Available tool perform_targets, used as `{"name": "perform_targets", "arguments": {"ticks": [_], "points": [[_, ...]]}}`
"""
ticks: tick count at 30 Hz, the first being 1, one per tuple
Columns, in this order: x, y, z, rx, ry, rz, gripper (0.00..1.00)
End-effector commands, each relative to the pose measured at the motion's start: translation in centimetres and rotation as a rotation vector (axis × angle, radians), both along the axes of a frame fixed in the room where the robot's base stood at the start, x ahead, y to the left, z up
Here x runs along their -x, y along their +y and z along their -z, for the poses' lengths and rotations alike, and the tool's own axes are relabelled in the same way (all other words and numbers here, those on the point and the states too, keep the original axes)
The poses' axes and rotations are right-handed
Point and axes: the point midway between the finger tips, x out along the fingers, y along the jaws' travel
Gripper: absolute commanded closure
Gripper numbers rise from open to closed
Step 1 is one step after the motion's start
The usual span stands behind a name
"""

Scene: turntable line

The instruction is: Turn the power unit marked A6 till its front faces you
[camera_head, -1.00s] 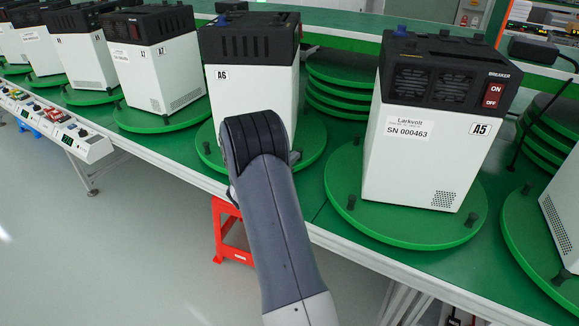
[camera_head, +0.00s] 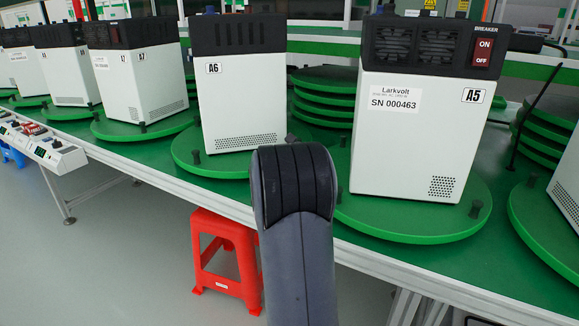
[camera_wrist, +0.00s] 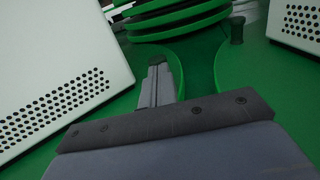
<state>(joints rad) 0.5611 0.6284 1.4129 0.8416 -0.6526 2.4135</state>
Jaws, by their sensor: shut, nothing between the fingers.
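The power unit marked A6 (camera_head: 238,100) is a white box with a black top, upright on its round green turntable (camera_head: 215,168). The face towards me has the A6 label at upper left and a vent grille low down; no breaker switch or name label shows on it. A dark peg (camera_head: 196,157) stands on the turntable's left rim. My gripper (camera_wrist: 160,75) is shut and empty in the wrist view. It points into the gap between two turntables, right of a white vented box that appears to be A6, apart from it. In the head view my arm hides the gripper.
Unit A5 (camera_head: 412,130), with breaker switch and Larkvolt label towards me, stands on its turntable (camera_head: 400,222) close on the right. Spare green discs (camera_head: 325,95) are stacked behind the gap. A red stool (camera_head: 225,250) is below the table edge. More units, including A7 (camera_head: 155,85), stand left.

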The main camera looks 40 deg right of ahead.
Motion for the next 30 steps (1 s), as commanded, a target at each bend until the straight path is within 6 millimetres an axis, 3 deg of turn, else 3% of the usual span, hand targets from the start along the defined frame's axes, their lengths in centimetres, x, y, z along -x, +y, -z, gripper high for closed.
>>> {"name": "perform_targets", "arguments": {"ticks": [1,12,30], "points": [[0.1,-0.5,0.7,0.002,-0.003,-0.011,1.0],[-0.4,-1.9,0.2,0.0,-0.001,-0.084,1.0],[-0.5,-2.2,-0.1,-0.001,-0.001,-0.099,1.0]]}}
